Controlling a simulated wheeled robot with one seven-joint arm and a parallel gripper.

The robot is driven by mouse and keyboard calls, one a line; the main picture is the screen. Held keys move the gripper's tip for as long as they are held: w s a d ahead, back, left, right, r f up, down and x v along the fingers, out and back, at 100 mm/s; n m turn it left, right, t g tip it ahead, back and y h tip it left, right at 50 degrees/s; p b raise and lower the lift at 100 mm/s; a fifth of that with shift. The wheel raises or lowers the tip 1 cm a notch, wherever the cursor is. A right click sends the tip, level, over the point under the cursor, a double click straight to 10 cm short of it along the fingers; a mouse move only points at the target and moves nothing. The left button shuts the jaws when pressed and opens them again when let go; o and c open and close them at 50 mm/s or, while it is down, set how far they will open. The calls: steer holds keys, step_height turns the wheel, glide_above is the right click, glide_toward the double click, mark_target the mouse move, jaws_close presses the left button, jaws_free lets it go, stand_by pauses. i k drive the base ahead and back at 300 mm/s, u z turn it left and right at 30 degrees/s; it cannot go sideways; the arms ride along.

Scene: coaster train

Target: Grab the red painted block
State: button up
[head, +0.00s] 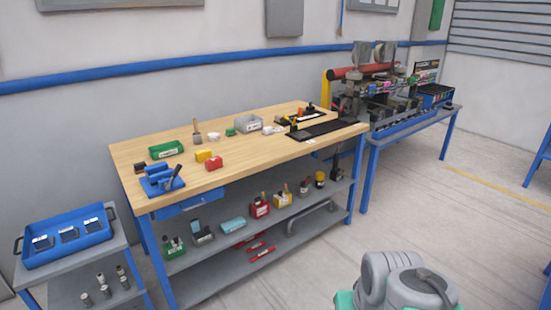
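The red painted block (214,163) sits on the wooden top of the workbench (265,150), near its front edge and left of the middle. A yellow block (203,155) lies close behind it to the left; I cannot tell whether the two touch. Nothing covers the red block from this side. My gripper is not in view. Grey and green parts at the bottom right look like my arm, and they are well apart from the bench.
A blue tool (162,180) stands at the bench's left front corner, with a green bin (166,149) behind. A grey bin (248,123) and a black mat (314,130) lie farther right. A blue tray (65,255) is at left. Open floor lies before the bench.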

mark_target(216, 163)
steer(key=z, duration=0.4)
steer(key=i, duration=3.3)
steer(key=u, duration=2.95)
steer(key=i, duration=0.55)
steer(key=z, duration=0.05)
